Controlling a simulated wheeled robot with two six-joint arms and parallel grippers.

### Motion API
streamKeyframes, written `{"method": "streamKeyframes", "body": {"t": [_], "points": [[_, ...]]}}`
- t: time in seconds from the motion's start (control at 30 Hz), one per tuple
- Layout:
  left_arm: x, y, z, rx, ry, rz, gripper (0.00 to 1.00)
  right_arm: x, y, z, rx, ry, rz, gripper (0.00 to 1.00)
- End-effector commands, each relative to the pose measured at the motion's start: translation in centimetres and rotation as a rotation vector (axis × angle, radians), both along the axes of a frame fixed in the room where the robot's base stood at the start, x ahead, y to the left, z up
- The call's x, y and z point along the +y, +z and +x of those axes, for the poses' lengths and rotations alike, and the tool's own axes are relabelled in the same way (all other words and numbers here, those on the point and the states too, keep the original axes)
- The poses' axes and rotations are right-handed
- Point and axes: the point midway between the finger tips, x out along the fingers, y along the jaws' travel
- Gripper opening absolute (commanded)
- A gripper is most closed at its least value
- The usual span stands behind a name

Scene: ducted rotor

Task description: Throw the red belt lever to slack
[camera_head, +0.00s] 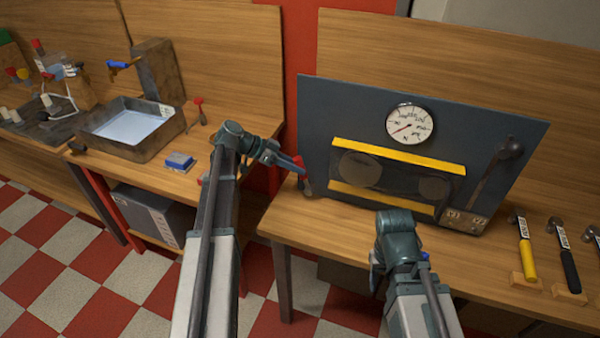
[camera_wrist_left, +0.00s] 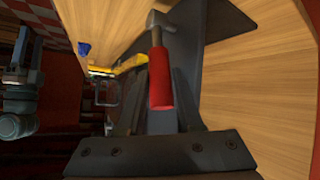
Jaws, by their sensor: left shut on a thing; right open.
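The red belt lever (camera_head: 300,163) stands at the left edge of the dark rotor panel (camera_head: 320,105). Its red grip (camera_wrist_left: 160,75) and grey metal end show in the left wrist view. My left gripper (camera_head: 287,160) is shut on the red grip, whose lower part lies between the dark fingers.
The panel carries a dial gauge (camera_head: 410,124), a yellow-edged belt guard (camera_head: 398,155) and a dark lever (camera_head: 492,170) at right. Several hammers, including a yellow-handled one (camera_head: 526,258), stand on the right. A metal basin (camera_head: 130,128) and blue block (camera_head: 179,161) sit on the left bench.

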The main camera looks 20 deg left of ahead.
Motion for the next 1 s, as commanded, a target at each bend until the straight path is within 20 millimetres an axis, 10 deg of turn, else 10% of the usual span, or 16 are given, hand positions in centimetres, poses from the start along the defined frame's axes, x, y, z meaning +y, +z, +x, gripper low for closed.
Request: {"method": "streamKeyframes", "body": {"t": [0.6,0.63,0.7,1.0], "points": [[0.47,-0.33,-0.19,0.007,-0.003,-0.038,0.0,0.0,-0.92,0.0,0.0,0.0,0.0,0.5],[0.47,-0.32,-0.19,0.007,-0.003,-0.038,0.36,0.0,-0.92,0.0,0.0,0.0,0.0,0.5],[0.47,-0.31,-0.18,0.006,-0.002,-0.038,0.47,0.0,-0.92,0.0,0.0,0.0,0.0,0.5],[0.7,0.04,-0.17,0.003,-0.001,-0.04,0.47,0.0,-0.61,-0.01,0.0,0.0,0.0,0.5]]}}
